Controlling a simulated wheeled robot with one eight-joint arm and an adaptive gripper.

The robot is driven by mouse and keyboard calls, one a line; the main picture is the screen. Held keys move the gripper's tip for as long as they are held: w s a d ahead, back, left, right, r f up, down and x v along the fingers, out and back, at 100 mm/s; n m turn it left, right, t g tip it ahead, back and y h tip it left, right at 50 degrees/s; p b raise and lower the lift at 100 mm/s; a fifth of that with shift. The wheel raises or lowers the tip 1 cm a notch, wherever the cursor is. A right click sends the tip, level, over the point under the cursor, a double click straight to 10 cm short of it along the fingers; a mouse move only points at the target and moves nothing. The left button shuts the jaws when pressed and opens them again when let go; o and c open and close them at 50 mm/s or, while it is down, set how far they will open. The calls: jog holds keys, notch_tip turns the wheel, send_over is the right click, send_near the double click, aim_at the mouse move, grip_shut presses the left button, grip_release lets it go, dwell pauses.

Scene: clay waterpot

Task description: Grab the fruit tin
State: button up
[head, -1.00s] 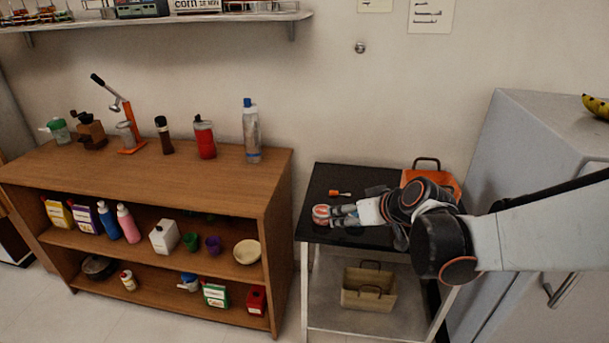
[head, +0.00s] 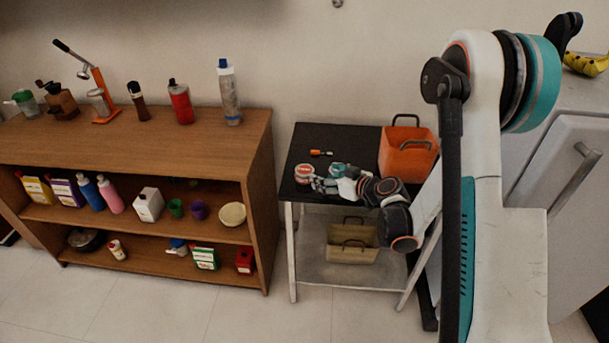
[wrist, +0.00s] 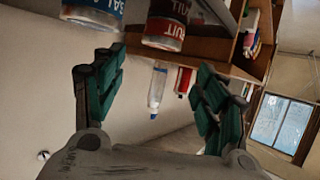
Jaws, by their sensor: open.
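The fruit tin (head: 304,173) has a red label and stands on the black top of the small side table, near its left front edge. It also shows in the wrist view (wrist: 165,30), at the top edge and partly cut off, with part of its lettering readable. My gripper (head: 318,184) is close beside the tin, at its lower right in the head view. In the wrist view my gripper (wrist: 160,65) has its two green-padded fingers spread wide and nothing between them. The tin appears beyond the fingertips, not clasped.
A blue-teal tin (head: 337,170) stands just right of the fruit tin and shows in the wrist view (wrist: 97,10). An orange-handled item (head: 321,153) lies behind, and an orange basket (head: 407,152) stands at right. A wooden shelf (head: 258,200) is left of the table.

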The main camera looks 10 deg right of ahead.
aim_at(306, 170)
jog(key=b+x, duration=0.1)
jog(key=x, duration=0.6)
jog(key=shift+w+b, duration=0.15)
jog(key=shift+b, duration=0.2)
jog(key=b+x, duration=0.2)
jog(key=x, duration=0.3)
jog(key=shift+a+f+b, duration=0.2)
jog(key=shift+b, duration=0.1)
jog(key=shift+r, duration=0.1)
jog(key=c, duration=1)
